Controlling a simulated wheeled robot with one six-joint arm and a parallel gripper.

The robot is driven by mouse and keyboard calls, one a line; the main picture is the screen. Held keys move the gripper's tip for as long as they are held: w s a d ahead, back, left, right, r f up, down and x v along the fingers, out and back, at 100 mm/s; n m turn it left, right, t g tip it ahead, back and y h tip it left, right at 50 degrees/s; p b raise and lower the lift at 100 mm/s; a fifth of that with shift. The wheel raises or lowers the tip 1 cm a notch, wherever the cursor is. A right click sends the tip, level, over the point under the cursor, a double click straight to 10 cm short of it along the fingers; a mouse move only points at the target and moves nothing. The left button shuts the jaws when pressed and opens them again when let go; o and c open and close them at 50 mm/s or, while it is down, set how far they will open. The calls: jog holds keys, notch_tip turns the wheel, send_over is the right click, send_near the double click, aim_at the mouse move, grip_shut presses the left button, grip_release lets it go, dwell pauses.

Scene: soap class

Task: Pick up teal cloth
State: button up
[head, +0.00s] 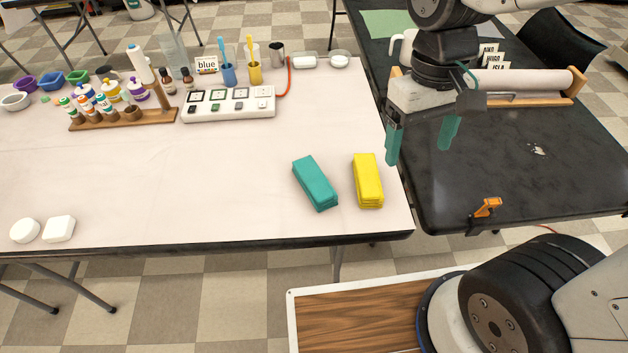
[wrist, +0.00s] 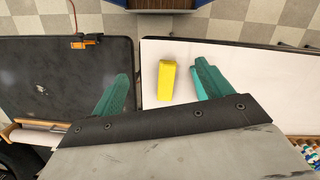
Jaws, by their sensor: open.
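The teal cloth (head: 315,183) is a folded block lying near the right front of the white table. A folded yellow cloth (head: 368,181) lies just right of it, with a small gap between them. My gripper (head: 419,148) has teal fingers spread apart and empty, held above the gap and the black table, right of both cloths. In the wrist view, the yellow cloth (wrist: 167,81) shows between the fingers of my gripper (wrist: 163,70). The teal cloth (wrist: 195,84) is mostly hidden there behind the right finger.
A white power strip (head: 230,104) and a wooden bottle rack (head: 124,116) stand toward the back of the white table (head: 200,180). Two white soaps (head: 59,228) lie front left. An orange clamp (head: 487,208) sits on the black table's edge. The table's middle is clear.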

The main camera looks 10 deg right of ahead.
jog(key=w+a+f, duration=0.3)
jog(key=a+f, duration=0.1)
jog(key=f, duration=0.1)
jog(key=w+a+f+n, duration=0.1)
jog(key=w+a+f, duration=0.2)
jog(key=a+f, duration=0.1)
jog(key=w+a+f+n, duration=0.1)
jog(key=w+a+f, duration=0.2)
jog(key=f, duration=0.3)
jog(key=shift+a+f+h, duration=0.3)
jog(key=shift+a, duration=0.25)
jog(key=t+y, duration=0.1)
jog(key=t, duration=0.1)
send_over(314, 177)
jog(key=shift+s+f, duration=0.2)
jog(key=shift+f, duration=0.5)
jog(key=f, duration=0.7)
jog(key=shift+w+f, duration=0.2)
jog(key=shift+f, duration=0.05)
jog(key=c, duration=1.1)
jog(key=shift+r, duration=0.15)
jog(key=shift+c, duration=0.2)
